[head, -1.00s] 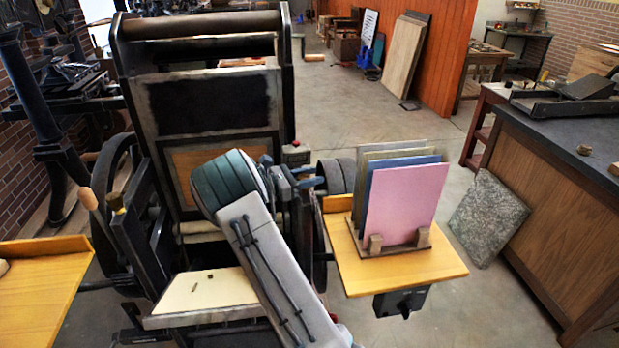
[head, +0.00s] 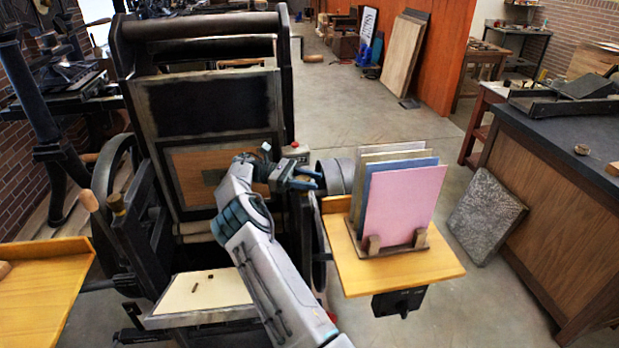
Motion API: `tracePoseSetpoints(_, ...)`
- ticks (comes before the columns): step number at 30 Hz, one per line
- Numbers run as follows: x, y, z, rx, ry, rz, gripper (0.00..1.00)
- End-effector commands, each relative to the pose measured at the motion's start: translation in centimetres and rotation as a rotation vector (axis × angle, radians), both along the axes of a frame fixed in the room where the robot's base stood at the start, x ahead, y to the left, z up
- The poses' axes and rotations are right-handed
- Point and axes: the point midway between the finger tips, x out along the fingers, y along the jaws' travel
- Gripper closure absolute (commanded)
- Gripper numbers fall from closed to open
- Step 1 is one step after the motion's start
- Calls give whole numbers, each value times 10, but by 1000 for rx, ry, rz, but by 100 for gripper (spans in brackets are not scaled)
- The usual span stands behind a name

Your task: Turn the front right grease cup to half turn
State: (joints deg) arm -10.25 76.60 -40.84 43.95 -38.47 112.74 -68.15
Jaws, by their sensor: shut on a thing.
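My gripper (head: 312,178), with blue fingers, is at the right side of the black hand press (head: 204,108), near its front right upright. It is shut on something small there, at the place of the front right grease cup. The cup itself is hidden by the fingers, so its turn cannot be read. My arm reaches up from the bottom middle and covers part of the press's right side. A brass-coloured cup (head: 117,203) shows on the left side of the press.
A yellow wooden shelf (head: 446,270) with a rack of coloured boards (head: 402,208) stands close right of my arm. Another yellow shelf (head: 40,300) is at left.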

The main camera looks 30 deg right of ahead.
Motion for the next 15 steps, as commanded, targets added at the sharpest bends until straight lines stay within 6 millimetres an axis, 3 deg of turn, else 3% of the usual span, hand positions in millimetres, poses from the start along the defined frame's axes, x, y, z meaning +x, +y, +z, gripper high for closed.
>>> tracePoseSetpoints(15,0,0,1,-3,-1,-42,87)
